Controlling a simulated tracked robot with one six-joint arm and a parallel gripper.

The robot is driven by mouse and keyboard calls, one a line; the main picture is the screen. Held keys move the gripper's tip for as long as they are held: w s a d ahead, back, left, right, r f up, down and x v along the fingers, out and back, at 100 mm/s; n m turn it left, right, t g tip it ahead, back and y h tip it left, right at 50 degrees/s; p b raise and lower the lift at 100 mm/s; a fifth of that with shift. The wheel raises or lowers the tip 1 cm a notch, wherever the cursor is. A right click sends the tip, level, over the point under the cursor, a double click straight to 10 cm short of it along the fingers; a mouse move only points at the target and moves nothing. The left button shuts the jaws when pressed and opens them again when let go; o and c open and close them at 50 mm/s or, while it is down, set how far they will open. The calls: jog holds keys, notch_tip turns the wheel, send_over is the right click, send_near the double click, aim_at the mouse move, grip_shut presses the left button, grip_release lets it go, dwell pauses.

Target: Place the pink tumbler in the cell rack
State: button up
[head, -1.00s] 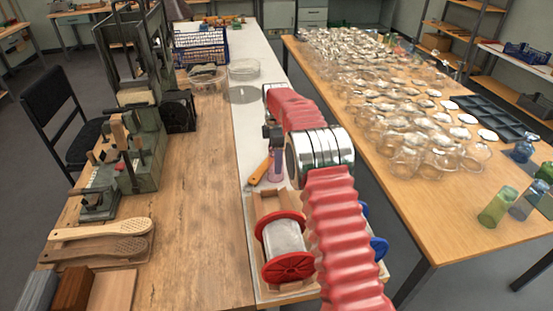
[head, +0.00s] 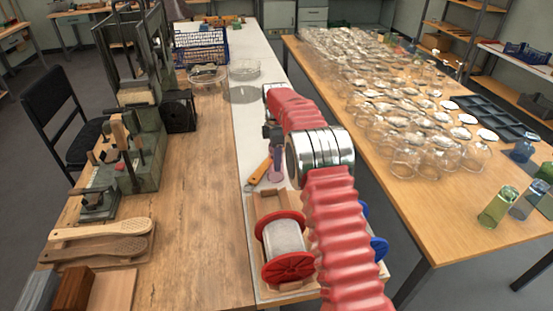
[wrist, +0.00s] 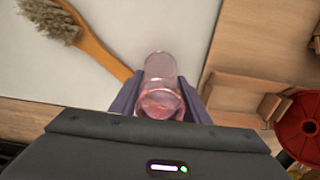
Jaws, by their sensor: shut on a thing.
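The pink tumbler (wrist: 160,85) is clear pink glass and sits between the two fingers of my gripper (wrist: 159,103) in the wrist view. My gripper is shut on it. In the head view the tumbler (head: 276,168) shows small below my wrist over the white strip of table, partly hidden by my gripper (head: 273,148). I cannot tell whether its base touches the table. The cell rack (head: 493,113) is a dark tray with several compartments on the right-hand table, well away from my gripper.
A brush with an orange handle (head: 259,171) lies beside the tumbler. A red-flanged spool (head: 284,240) in a wooden holder stands nearer. Many clear glasses (head: 400,110) crowd the right table. Green (head: 497,206) and blue (head: 523,148) tumblers stand near the rack.

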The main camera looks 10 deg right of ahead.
jog(key=shift+r, duration=5)
jog(key=shift+s+r+m, duration=0.5)
jog(key=shift+r+m, duration=0.2)
jog(key=s+r+m, duration=0.8)
jog(key=s+m, duration=0.3)
jog(key=m, duration=0.2)
jog(key=shift+s+d+r, duration=0.2)
jog(key=shift+s+r, duration=0.15)
jog(key=shift+s, duration=0.1)
